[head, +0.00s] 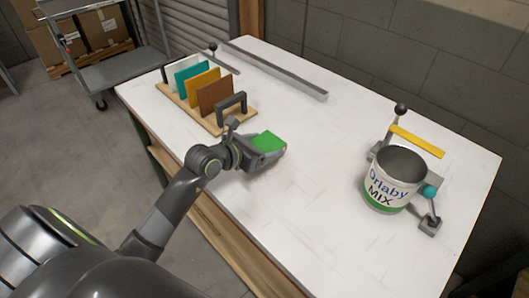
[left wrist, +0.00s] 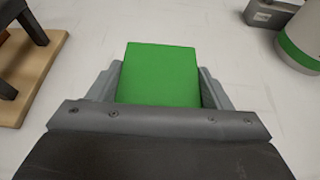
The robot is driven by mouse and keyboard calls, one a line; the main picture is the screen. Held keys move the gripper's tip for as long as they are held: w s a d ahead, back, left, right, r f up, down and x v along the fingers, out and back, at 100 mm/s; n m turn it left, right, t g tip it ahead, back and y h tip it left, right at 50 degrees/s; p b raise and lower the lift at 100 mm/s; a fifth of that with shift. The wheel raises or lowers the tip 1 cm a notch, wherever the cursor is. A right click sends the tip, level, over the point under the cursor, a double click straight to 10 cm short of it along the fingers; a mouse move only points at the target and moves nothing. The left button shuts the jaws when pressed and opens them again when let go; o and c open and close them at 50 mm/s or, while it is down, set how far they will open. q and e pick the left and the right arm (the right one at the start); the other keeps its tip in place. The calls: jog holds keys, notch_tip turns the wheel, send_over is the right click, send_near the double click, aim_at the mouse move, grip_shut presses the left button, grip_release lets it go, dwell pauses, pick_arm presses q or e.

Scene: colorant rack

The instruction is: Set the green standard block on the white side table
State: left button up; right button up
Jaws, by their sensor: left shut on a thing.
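The green standard block (head: 268,142) is held in my left gripper (head: 270,150), over the white side table (head: 300,205). In the left wrist view the green block (left wrist: 162,75) sits between the two grey fingers of the left gripper (left wrist: 160,88), with the white surface (left wrist: 95,50) behind it. I cannot tell how far the block is above the tabletop. The gripper is to the right of the rack's near end. My right gripper is not in view.
A wooden rack (head: 222,128) with several coloured panels and dark handles stands at the table's left. A can marked MIX (head: 385,190) stands at the right by a metal fixture (head: 430,226). A grey rail (head: 280,70) lies at the back. The table's middle is clear.

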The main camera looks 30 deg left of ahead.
pick_arm(q)
jog(key=shift+f, duration=1.9)
jog(key=shift+f+b, duration=0.2)
jog(key=shift+b, duration=0.1)
jog(key=o, duration=1)
jog(key=shift+r, duration=0.15)
jog(key=shift+s+a+r, duration=0.1)
jog(key=shift+s, duration=0.1)
jog(key=p+v, duration=0.1)
jog(key=v, duration=0.9)
jog(key=shift+s+r, duration=0.15)
jog(key=shift+s, duration=0.05)
jog(key=shift+s+a+r, duration=0.2)
jog(key=shift+s, duration=0.3)
